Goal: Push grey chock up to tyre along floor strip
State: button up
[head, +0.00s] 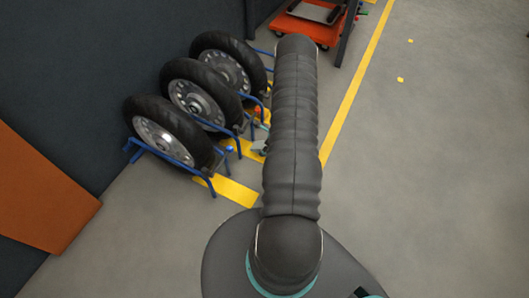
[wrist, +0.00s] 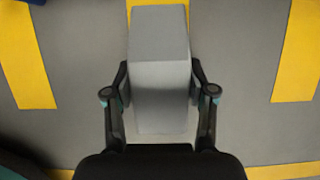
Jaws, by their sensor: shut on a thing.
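The grey chock (wrist: 160,75) is a plain block in the middle of the wrist view, on the grey floor. My gripper (wrist: 160,88) is shut on it, with one black finger along each side. The chock's far end reaches a yellow floor marking. In the head view my arm covers most of the gripper area, and I cannot make out the chock there. Several black tyres stand in a row at the left: a near tyre (head: 168,132), a middle tyre (head: 200,93) and a far tyre (head: 228,62). No tyre shows clearly in the wrist view.
Blue tube stands (head: 170,157) hold the tyres, with bars sticking out toward my arm. Yellow floor strips (head: 232,190) lie beside them; a left strip (wrist: 26,60) and a right strip (wrist: 297,50) flank the chock. An orange cart (head: 308,28) stands at the back. Floor at right is clear.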

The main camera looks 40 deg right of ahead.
jog(key=shift+f, duration=1.8)
jog(key=shift+f+b, duration=0.15)
jog(key=shift+b, duration=0.15)
jog(key=o, duration=1.3)
jog(key=shift+o, duration=0.2)
